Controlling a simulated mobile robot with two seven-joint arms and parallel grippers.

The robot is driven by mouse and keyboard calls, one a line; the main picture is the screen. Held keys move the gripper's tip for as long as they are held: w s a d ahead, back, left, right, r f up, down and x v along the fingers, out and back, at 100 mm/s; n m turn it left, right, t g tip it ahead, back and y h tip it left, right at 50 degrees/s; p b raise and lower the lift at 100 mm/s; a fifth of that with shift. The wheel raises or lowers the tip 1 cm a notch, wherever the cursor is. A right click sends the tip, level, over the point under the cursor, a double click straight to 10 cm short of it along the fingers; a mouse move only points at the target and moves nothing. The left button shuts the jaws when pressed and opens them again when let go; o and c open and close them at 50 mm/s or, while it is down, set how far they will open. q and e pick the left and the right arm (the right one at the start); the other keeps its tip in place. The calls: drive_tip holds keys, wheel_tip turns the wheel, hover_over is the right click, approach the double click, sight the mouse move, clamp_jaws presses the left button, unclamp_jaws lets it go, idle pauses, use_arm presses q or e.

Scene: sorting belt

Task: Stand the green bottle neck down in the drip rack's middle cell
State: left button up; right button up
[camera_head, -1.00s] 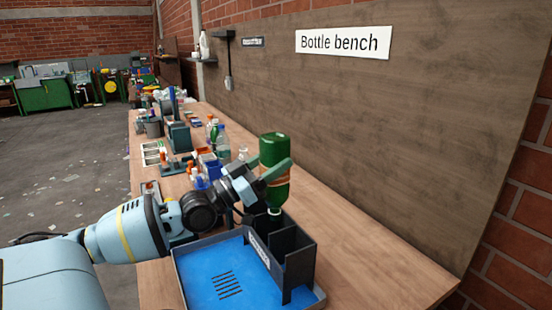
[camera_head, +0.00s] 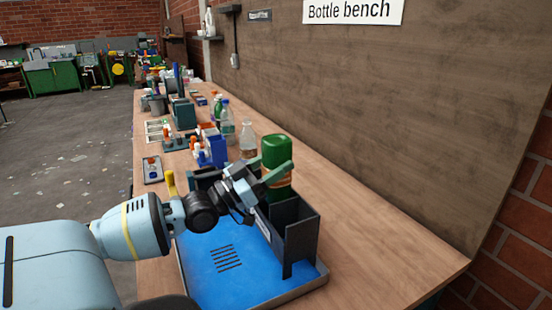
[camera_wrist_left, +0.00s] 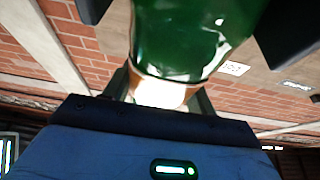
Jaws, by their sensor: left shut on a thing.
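The green bottle (camera_head: 277,150) is upside down, its base up, with an orange-brown band around it. It also fills the upper middle of the left wrist view (camera_wrist_left: 190,35). My left gripper (camera_head: 276,180) is shut on the bottle around the band, coming in from the left. The dark drip rack (camera_head: 302,244) stands on the right side of a blue tray (camera_head: 210,285). The bottle's lower part and neck are hidden behind the rack walls and gripper. It looks upright, but I cannot tell which cell it is in or whether it rests. My right gripper is not in view.
A clear bottle (camera_head: 248,141) stands just behind the green one. Further back are a blue bin (camera_head: 216,151), other bottles (camera_head: 226,118) and several tools. The wooden bench (camera_head: 375,245) is bare to the right of the rack, up to the back board.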

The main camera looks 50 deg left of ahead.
use_arm(q)
drive_tip(key=shift+f+b, duration=0.9)
drive_tip(key=shift+f, duration=1.05)
drive_tip(key=shift+f+b, duration=0.3)
drive_tip(key=shift+f, duration=0.3)
drive_tip(key=o, duration=1.1)
drive_tip(key=shift+p+v, duration=0.3)
drive_tip(key=shift+v, duration=3.65)
